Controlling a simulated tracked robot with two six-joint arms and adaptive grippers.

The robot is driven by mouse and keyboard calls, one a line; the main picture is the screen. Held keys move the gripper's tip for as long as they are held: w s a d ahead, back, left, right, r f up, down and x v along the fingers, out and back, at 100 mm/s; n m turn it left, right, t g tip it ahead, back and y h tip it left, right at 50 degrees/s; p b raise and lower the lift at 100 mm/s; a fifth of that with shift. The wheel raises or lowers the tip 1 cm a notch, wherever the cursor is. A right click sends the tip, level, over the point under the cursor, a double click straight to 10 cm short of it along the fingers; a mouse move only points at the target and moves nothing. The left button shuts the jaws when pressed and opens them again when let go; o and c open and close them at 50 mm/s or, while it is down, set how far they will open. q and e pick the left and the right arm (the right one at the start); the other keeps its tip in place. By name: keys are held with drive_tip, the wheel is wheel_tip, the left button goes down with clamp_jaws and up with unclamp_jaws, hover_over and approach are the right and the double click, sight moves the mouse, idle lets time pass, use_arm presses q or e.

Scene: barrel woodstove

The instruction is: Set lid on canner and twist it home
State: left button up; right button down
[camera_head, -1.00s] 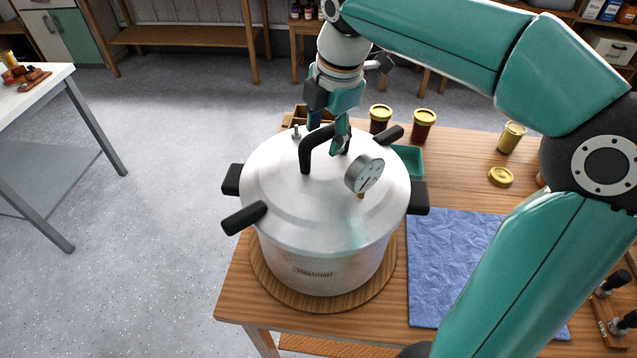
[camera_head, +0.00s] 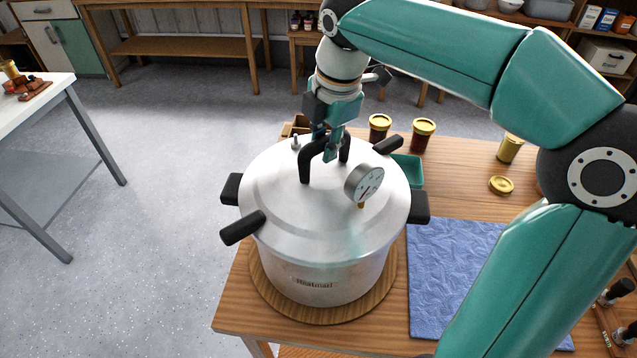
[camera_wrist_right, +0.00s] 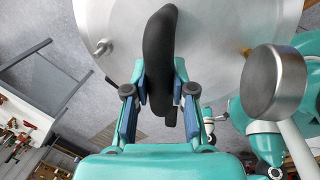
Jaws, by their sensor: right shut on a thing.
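The silver canner (camera_head: 325,272) stands on a round wooden board on the table. Its lid (camera_head: 300,215) sits on top of it, with a black arched handle (camera_head: 306,165), a dial gauge (camera_head: 364,183) and a small metal valve stem (camera_head: 296,143). The lid's black side grips are turned away from the pot's black side handles, so the two sets are not lined up. My right gripper (camera_head: 327,154) is above the lid and shut on the arched handle; in the right wrist view its fingers (camera_wrist_right: 160,92) flank the black handle. My left gripper is not in view.
A blue cloth (camera_head: 455,275) lies right of the canner. Filled jars (camera_head: 423,134), a green tray (camera_head: 408,169), a yellow jar (camera_head: 509,148) and a gold lid (camera_head: 501,185) stand behind and right. A white-topped table (camera_head: 40,100) is at left, with open floor between.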

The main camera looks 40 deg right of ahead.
drive_tip(key=shift+r, duration=0.15)
drive_tip(key=shift+m, duration=0.9)
drive_tip(key=shift+m+h+p, duration=0.3)
drive_tip(key=shift+m+p, duration=0.1)
drive_tip(key=shift+m, duration=0.4)
drive_tip(key=shift+w+d+m, duration=0.1)
drive_tip(key=shift+m, duration=0.7)
drive_tip(key=shift+r, duration=0.1)
